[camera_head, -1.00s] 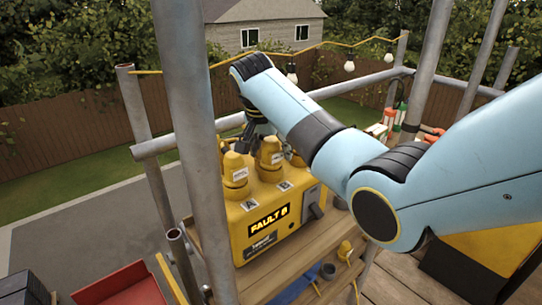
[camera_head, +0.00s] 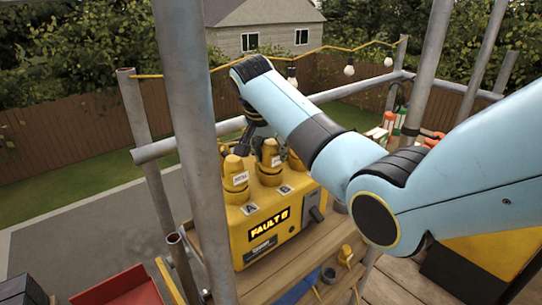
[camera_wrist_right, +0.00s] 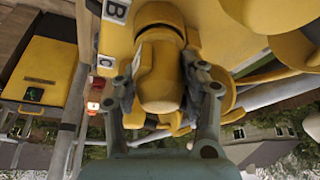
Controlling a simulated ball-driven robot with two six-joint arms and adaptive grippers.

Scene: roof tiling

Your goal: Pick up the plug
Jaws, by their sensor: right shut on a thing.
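A yellow power box (camera_head: 292,232) with a lit fault display stands on the wooden platform. Several yellow plugs stand upright in its top, one of them at the front left (camera_head: 236,178) near label A. My right gripper (camera_head: 250,137) reaches over the back of the box, and its fingers are partly hidden behind plugs and my arm. In the right wrist view my right gripper (camera_wrist_right: 163,88) has its fingers on both sides of a yellow plug (camera_wrist_right: 160,72) and is shut on it. The plug still appears to be at the box top. My left gripper is out of view.
A grey scaffold pole (camera_head: 190,110) rises just left of the box, and a rail (camera_head: 345,92) runs behind it. A small yellow plug (camera_head: 346,253) lies on the planks at the right. A red tray (camera_head: 122,287) is at lower left.

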